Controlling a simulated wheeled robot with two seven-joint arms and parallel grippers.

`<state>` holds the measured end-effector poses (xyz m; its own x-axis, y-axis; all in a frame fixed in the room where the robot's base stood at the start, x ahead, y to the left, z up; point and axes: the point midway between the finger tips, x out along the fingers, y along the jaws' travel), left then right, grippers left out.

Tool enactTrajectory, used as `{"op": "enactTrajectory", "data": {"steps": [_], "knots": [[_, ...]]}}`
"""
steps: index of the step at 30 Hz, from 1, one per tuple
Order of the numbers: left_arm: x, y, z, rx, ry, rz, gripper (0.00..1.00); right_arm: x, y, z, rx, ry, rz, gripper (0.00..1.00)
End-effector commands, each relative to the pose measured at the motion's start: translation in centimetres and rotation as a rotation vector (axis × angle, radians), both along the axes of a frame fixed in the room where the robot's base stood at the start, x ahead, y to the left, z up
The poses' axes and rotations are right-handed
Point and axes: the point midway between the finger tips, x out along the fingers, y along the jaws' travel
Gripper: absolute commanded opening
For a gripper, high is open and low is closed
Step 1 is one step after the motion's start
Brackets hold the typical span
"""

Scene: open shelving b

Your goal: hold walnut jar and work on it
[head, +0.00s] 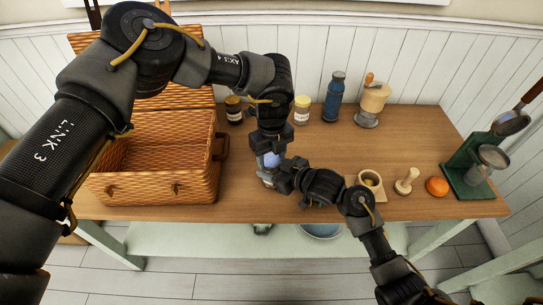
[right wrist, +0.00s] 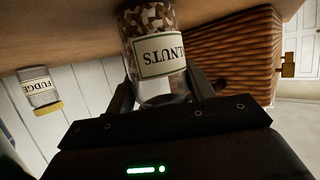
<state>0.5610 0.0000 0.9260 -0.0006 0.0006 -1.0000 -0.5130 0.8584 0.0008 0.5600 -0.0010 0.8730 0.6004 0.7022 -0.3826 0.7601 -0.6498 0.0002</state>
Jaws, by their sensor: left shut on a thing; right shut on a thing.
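The walnut jar (right wrist: 158,52) is clear glass with brown nuts and a white label that reads upside down in the right wrist view. It stands upright at the wooden table. In the head view only a small part of the jar (head: 268,176) shows, mostly covered by my arms. My right gripper (right wrist: 163,92) is shut on the jar, one finger on each side. My left gripper (head: 270,150) comes down over the jar from above and is shut on its top; its fingertips are largely hidden. I cannot tell how the lid sits.
An open wicker basket (head: 150,185) stands to the left. Behind are a dark jar (head: 233,110), a yellow-lidded jar (head: 301,112), a blue bottle (head: 333,97) and a grinder (head: 371,103).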

Motion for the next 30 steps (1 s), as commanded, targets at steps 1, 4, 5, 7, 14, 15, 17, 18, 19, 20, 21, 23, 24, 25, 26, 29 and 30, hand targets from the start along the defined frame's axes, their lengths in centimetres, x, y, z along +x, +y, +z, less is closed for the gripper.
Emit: {"op": "enactTrajectory", "data": {"steps": [1,4,5,7,14,15,17,18,19,20,21,23,24,25,26,29,30], "knots": [[0.0,0.0,0.0,0.001,0.001,-0.03,0.26,0.0,-0.1,0.0,-0.001,0.001,-0.002,0.0],[0.0,0.0,0.0,0.001,0.001,-0.051,0.26,0.0,-0.1,0.0,-0.001,0.001,-0.002,0.0],[0.0,0.0,0.0,0.002,0.001,-0.05,0.26,0.0,-0.1,0.0,-0.001,0.001,-0.002,0.0],[0.0,0.1,0.0,0.002,0.001,-0.049,0.26,0.0,-0.1,0.0,-0.001,0.001,-0.002,0.0],[0.0,0.1,0.0,0.002,0.001,-0.048,0.71,0.1,-0.1,0.0,-0.001,0.001,-0.002,0.0],[0.0,0.0,0.0,0.001,0.001,-0.048,0.75,0.1,-0.1,0.0,-0.001,0.001,-0.002,0.0],[0.0,0.0,0.0,0.001,0.001,-0.048,0.75,0.0,-0.1,0.0,0.0,0.001,-0.001,0.0],[0.0,0.0,0.0,0.001,0.001,-0.048,0.75,0.0,-0.1,0.0,0.0,0.001,-0.001,0.0],[0.0,0.0,0.0,0.001,0.001,-0.048,0.75,0.0,0.0,0.0,-0.001,0.0,-0.001,0.0],[0.0,0.0,0.0,0.001,0.001,-0.048,0.75,0.0,0.0,0.0,0.0,0.0,-0.001,0.0],[0.0,0.0,0.0,0.001,0.001,-0.048,0.75,0.0,0.0,0.0,0.0,0.0,-0.001,0.0],[0.0,0.0,0.1,0.0,0.0,-0.048,0.75,0.0,0.0,0.0,0.0,0.0,0.0,0.0],[0.0,0.0,0.2,0.0,0.0,-0.048,0.75,0.0,0.0,0.0,0.0,0.0,0.0,0.0],[0.0,0.0,0.4,-0.001,0.0,-0.048,0.75,0.0,0.0,0.0,0.0,0.0,0.0,0.0],[0.0,0.0,0.6,-0.001,0.0,-0.048,0.75,0.0,0.0,0.0,0.0,0.0,0.0,0.0],[0.1,0.0,1.6,-0.001,0.0,-0.047,0.75,0.0,0.0,0.0,0.0,0.0,0.0,0.0],[0.1,0.0,2.2,-0.001,0.0,-0.047,0.75,0.0,0.0,0.0,0.0,0.0,0.0,0.0]]}}
